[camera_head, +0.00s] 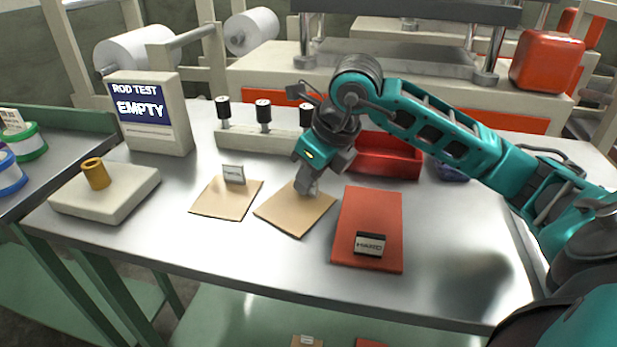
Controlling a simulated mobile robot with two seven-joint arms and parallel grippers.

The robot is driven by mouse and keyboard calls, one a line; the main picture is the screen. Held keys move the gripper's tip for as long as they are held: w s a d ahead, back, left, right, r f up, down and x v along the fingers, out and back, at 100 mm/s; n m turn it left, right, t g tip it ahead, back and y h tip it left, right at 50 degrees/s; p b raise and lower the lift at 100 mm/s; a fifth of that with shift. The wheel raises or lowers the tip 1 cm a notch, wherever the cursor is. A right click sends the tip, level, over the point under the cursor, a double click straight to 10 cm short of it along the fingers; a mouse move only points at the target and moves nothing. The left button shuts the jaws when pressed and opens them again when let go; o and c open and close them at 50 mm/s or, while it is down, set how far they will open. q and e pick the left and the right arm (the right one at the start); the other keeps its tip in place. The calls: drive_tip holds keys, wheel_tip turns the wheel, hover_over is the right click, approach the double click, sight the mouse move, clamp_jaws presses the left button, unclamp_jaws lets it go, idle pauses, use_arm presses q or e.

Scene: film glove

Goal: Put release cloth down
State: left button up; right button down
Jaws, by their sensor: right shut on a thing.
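A tan square sheet (293,214), which I take to be the release cloth, lies flat at the table's middle, or very close to its surface. My right gripper (308,188) points down at its back part and is shut on it, seemingly by a small pale tab; the fingers partly hide the grip. A second tan sheet (222,203) with a small upright label (233,174) lies just to the left. My left gripper is not in view.
A red sheet (367,215) with a label block (369,244) lies close on the right. A red tray (390,160) and a rack with black-topped posts (258,140) stand behind. A pale block with a brass cylinder (95,173) is at left. The metal table (450,255) is clear at right.

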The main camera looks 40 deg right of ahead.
drive_tip(key=shift+f, duration=0.2)
drive_tip(key=c, duration=1.1)
unclamp_jaws()
drive_tip(key=shift+r, duration=0.1)
drive_tip(key=shift+c, duration=0.2)
drive_tip(key=shift+r, duration=0.2)
drive_tip(key=shift+s+d+r, duration=0.1)
drive_tip(key=shift+r, duration=0.3)
drive_tip(key=p+v, duration=0.2)
drive_tip(key=v, duration=0.9)
drive_tip(key=shift+s, duration=0.15)
